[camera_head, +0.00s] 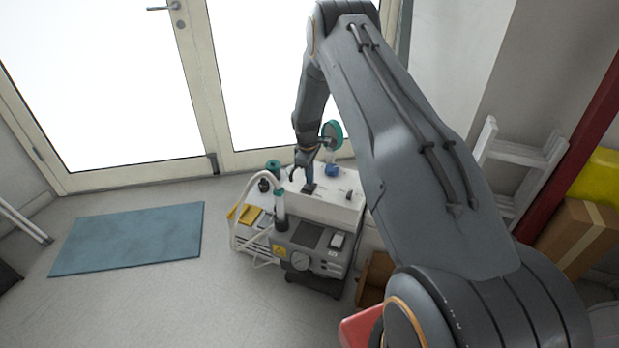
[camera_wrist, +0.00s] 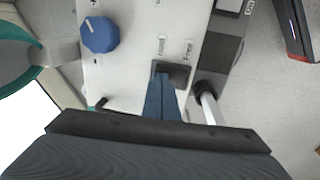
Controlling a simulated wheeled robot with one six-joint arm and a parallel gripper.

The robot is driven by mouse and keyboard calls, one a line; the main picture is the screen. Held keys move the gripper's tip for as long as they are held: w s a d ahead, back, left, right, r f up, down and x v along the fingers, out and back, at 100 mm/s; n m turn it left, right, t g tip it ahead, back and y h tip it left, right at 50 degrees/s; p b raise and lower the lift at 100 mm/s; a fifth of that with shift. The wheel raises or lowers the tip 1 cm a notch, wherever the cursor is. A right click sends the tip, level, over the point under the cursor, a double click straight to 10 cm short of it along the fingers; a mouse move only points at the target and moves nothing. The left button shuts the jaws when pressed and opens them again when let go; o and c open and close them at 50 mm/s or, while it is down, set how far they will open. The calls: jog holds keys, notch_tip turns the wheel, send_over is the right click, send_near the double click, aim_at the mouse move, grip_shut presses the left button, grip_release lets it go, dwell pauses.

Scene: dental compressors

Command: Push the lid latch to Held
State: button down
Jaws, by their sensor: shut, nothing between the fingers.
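The machine (camera_head: 330,208) is a white and grey dental compressor standing on the floor. My gripper (camera_head: 309,184) points down at its white top. In the wrist view my gripper (camera_wrist: 161,80) is shut and empty. Its blue fingertips are at a small dark square fitting (camera_wrist: 181,70), overlapping its left part; I cannot tell whether they touch it.
A blue knob (camera_wrist: 100,35) is left of the fingers on the same panel. A dark round fitting with a pale tube (camera_wrist: 208,103) is close on the right. A teal-rimmed round part (camera_head: 333,133) stands behind the machine. A blue mat (camera_head: 128,239) lies on open floor.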

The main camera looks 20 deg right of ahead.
aim_at(307, 187)
jog(key=shift+s+a, duration=0.1)
jog(key=shift+s, duration=0.1)
jog(key=shift+s+a+p, duration=0.45)
jog(key=shift+a+p, duration=0.05)
jog(key=shift+p, duration=0.05)
jog(key=shift+r, duration=0.1)
notch_tip(307, 187, up, 14)
jog(key=s+a, duration=0.1)
dwell(0.4)
jog(key=shift+b, duration=0.3)
jog(key=b, duration=0.6)
jog(key=shift+w+d+f, duration=0.25)
jog(key=shift+w+d, duration=0.15)
jog(key=shift+b, duration=0.55)
jog(key=shift+d+r+b, duration=0.15)
jog(key=shift+r+b, duration=0.1)
jog(key=shift+b, duration=0.1)
